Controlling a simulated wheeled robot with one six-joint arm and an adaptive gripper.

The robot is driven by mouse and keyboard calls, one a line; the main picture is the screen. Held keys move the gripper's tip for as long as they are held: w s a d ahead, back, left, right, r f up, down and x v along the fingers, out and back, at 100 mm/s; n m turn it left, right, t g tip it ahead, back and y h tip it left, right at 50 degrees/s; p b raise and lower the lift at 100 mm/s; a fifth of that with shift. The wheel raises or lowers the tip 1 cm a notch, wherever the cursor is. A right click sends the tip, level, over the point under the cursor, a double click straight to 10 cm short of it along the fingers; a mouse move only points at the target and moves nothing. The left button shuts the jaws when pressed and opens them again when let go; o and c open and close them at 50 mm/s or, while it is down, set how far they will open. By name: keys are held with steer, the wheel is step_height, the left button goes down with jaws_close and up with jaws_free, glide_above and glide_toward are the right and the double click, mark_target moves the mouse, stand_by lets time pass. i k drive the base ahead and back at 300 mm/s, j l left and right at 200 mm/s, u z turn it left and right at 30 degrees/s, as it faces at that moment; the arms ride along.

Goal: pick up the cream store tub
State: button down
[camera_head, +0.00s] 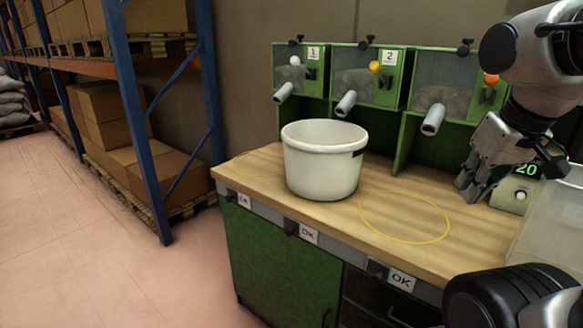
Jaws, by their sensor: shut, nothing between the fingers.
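The cream store tub (321,172) stands upright on the wooden worktop (262,166), left of the middle of the bench. Its rim is open at the top, and a dark handle slot shows on its right side. Its inside bottom is hidden. My gripper (468,192) is at the right side of the picture, above the worktop and well to the right of the tub. It is shut and empty, with its fingers pointing down and to the left.
Green dispensers with grey spouts (434,119) line the back of the bench. A yellow ring (404,217) is marked on the bare wood right of the tub. A green display (518,186) reads 20. A clear bin (553,232) stands at right. Shelving (136,120) with boxes stands at left.

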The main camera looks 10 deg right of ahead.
mark_target(323, 158)
steer(key=z, duration=1.5)
steer(key=u, duration=1.55)
steer(key=z, duration=1.15)
steer(key=j, duration=0.45)
steer(key=i+j, duration=0.15)
steer(key=j, duration=0.25)
